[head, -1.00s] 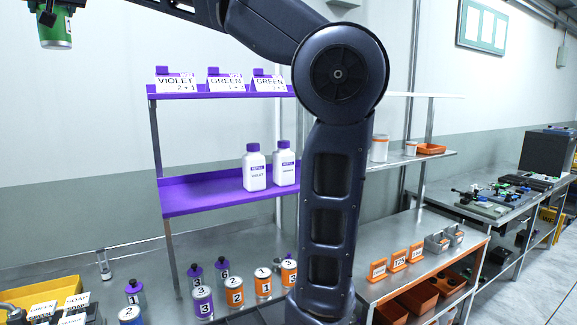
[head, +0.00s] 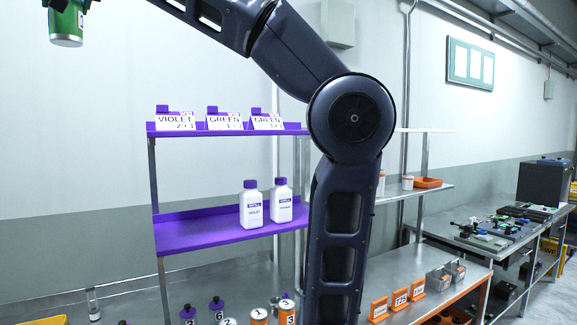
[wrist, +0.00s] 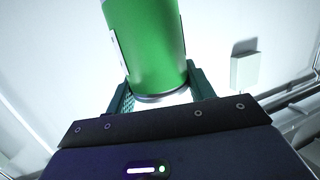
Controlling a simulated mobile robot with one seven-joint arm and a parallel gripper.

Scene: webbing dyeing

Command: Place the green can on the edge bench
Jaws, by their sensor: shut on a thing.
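The green can (head: 66,24) is held high at the top left of the head view, in front of the bare wall. It also fills the upper middle of the wrist view (wrist: 152,45), with its silver rim toward my palm. My gripper (wrist: 160,88) is shut on it, with a green finger on each side. In the head view my gripper (head: 68,4) is mostly cut off by the top edge. Which bench is the edge bench is not marked; a bench with dark tools (head: 478,239) stands at the far right, and a steel bench (head: 140,305) lies below the purple shelves.
Purple shelves (head: 200,237) hold two white refill bottles (head: 251,207) and several label cards (head: 175,121). Several numbered cans (head: 259,316) and purple-capped bottles (head: 216,308) stand on the steel bench. Orange signs (head: 398,300) and grey bins (head: 438,282) stand at right.

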